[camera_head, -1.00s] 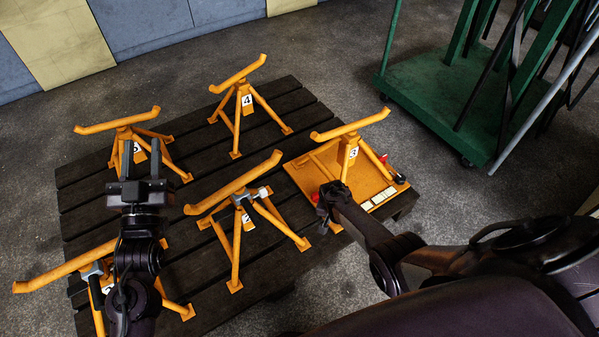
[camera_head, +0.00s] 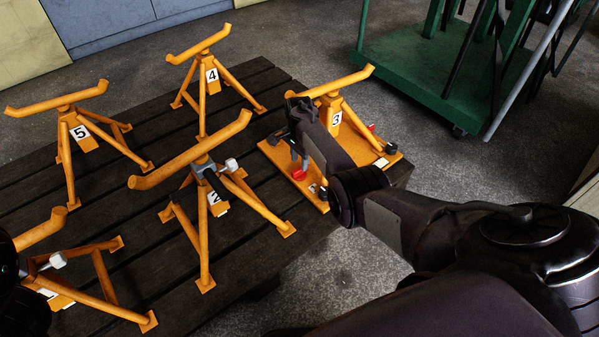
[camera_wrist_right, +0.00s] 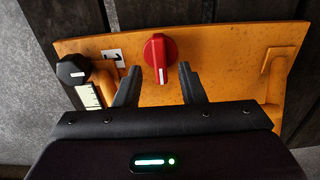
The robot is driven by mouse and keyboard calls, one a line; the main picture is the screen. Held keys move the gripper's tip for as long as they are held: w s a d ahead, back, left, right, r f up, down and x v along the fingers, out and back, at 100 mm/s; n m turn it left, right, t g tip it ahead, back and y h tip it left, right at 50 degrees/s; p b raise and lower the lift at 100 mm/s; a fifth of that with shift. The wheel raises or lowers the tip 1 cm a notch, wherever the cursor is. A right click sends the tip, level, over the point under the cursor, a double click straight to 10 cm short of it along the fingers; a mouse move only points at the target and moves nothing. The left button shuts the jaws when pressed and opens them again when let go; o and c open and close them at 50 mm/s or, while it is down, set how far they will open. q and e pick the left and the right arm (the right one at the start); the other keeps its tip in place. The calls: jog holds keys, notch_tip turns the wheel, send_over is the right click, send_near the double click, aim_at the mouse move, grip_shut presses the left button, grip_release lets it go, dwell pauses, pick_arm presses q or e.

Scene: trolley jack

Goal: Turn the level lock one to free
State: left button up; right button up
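The red knob (camera_wrist_right: 160,58) stands on the orange base plate (camera_wrist_right: 225,50) in the wrist view, its white line running upright in the picture. A small numbered label (camera_wrist_right: 114,57), apparently a 1, lies beside it. In the head view a red knob (camera_head: 299,174) shows at the near left of the orange plate (camera_head: 345,172) under trestle 3. My right gripper (camera_wrist_right: 159,72) is open, its two fingertips at the near side of the red knob, left and right of it. I cannot tell whether they touch it.
A black knob (camera_wrist_right: 72,70) and a white scale (camera_wrist_right: 89,97) sit left of the red knob. Orange trestles numbered 2 (camera_head: 204,225), 3 (camera_head: 335,110), 4 (camera_head: 208,85) and 5 (camera_head: 75,125) stand on dark slats (camera_head: 125,215). A green trolley (camera_head: 425,80) is behind.

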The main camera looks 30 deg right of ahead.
aim_at(300, 169)
jog(key=shift+f+b, duration=1.05)
jog(key=shift+f, duration=0.95)
jog(key=shift+c, duration=0.2)
grip_shut()
